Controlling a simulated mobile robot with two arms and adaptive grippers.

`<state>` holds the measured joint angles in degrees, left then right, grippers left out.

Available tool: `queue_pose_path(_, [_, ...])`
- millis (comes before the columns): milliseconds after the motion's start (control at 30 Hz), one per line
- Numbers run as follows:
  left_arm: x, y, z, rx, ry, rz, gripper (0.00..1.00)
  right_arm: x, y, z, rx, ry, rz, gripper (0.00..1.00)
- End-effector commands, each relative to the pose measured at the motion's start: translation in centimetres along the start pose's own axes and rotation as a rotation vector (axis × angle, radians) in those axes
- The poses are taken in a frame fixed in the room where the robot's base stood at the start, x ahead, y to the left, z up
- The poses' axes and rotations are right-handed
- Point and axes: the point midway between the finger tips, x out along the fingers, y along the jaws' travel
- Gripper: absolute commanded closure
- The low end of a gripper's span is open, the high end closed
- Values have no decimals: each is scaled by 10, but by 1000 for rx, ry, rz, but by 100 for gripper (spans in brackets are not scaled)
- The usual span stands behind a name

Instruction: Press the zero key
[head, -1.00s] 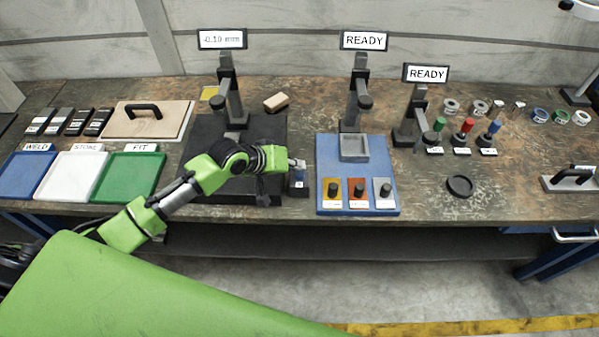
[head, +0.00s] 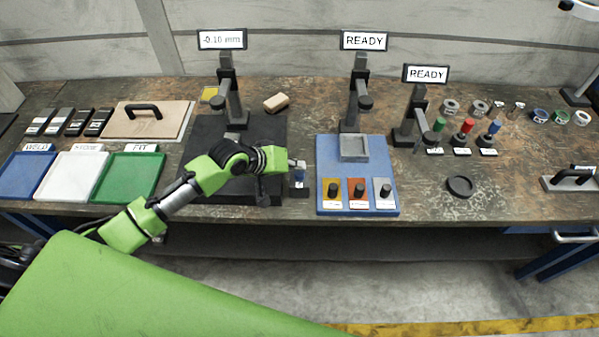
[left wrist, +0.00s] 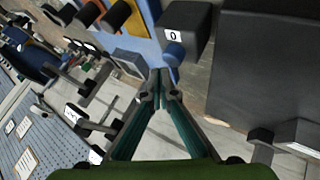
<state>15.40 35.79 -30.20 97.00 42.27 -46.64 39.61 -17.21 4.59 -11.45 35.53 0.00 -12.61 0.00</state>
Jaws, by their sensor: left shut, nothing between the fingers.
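The zero key is a small dark block (head: 299,191) with a blue button, beside the right edge of the black plate under the left gauge. In the left wrist view its block (left wrist: 189,22) carries a white "0" label, and the blue button (left wrist: 173,53) faces my fingertips. My left gripper (head: 299,164) is shut and empty, right at the button; whether it touches is unclear. Its fingertips (left wrist: 160,76) meet just short of the button in the wrist view. The gauge display (head: 222,40) shows a negative reading of about -0.10 mm. My right gripper is not in view.
The black plate (head: 200,140) and gauge stand beside my left arm. A blue base (head: 328,150) with a grey tray and several knobs lies just right of the key. Two other stands show READY. Coloured trays lie at the left.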

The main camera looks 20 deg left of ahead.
Motion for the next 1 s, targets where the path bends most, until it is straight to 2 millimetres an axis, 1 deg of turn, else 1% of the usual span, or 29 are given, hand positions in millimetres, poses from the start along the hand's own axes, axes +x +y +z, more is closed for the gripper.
queue_pose_path(200, [5, -3, 4, -1, 0, 0, 100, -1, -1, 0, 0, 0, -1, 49])
queue_pose_path(1000, [8, -6, 7, -1, -1, 0, 100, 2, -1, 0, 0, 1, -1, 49])
